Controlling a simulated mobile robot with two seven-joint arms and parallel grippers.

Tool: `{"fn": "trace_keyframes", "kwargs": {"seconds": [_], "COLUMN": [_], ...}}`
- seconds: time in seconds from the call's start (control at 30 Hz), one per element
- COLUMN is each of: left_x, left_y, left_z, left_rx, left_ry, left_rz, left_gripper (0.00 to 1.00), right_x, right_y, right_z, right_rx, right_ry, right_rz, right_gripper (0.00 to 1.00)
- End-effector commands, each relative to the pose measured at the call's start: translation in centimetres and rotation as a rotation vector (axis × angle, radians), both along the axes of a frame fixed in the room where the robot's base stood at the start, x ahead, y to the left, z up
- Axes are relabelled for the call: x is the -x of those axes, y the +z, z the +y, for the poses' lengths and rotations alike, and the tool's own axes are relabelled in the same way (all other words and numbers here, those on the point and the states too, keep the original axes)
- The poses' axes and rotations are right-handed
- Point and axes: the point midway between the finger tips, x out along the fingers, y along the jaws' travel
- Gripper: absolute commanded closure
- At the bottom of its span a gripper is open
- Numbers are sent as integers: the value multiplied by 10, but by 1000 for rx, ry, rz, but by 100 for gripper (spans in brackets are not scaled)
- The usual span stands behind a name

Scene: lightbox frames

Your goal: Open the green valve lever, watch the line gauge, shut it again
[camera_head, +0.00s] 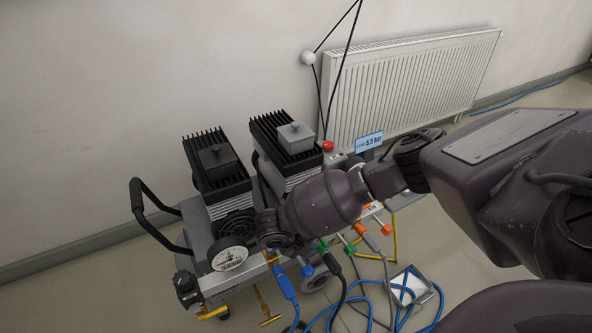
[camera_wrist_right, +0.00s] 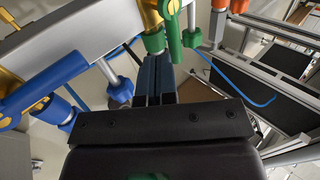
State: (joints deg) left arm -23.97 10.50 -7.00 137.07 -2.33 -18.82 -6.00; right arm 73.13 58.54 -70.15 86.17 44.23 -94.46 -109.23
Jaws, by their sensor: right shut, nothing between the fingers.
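The green valve lever (camera_wrist_right: 174,32) hangs beside a brass valve body at the top of the right wrist view. A green fitting (camera_wrist_right: 154,42) is just left of it. My right gripper (camera_wrist_right: 156,66) is shut and empty, its fingertips close below these green parts; I cannot tell whether they touch. In the head view my right arm reaches across the cart and hides much of the valve row; green parts (camera_head: 350,248) show beyond it. The line gauge (camera_head: 369,142) is a blue display reading 5.5 bar. My left gripper is not in view.
A round dial gauge (camera_head: 230,258) sits on the front of the cart, which carries two finned units (camera_head: 217,164). A blue lever (camera_wrist_right: 52,86) is left of my fingers in the wrist view. Blue hoses (camera_head: 345,300) and a small tray (camera_head: 411,286) lie on the floor.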

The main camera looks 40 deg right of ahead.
Motion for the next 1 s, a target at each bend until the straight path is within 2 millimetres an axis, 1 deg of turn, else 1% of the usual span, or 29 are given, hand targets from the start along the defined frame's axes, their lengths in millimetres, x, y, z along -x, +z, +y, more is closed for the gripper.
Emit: {"fn": "trace_keyframes", "kwargs": {"seconds": [0.03,0.1,0.2,0.63,1.0], "left_x": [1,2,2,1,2], "left_y": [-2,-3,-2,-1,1], "left_z": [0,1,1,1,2], "left_rx": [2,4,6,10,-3], "left_ry": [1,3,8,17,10], "left_rz": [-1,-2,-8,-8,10], "left_gripper": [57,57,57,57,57], "right_x": [2,3,3,3,5], "right_y": [-3,-3,-3,-2,-2], "right_z": [-5,-9,-11,-12,-14], "right_rx": [1,1,0,0,0], "right_ry": [0,0,0,6,70], "right_rz": [4,3,1,-1,-1], "right_gripper": [100,100,100,100,100]}}
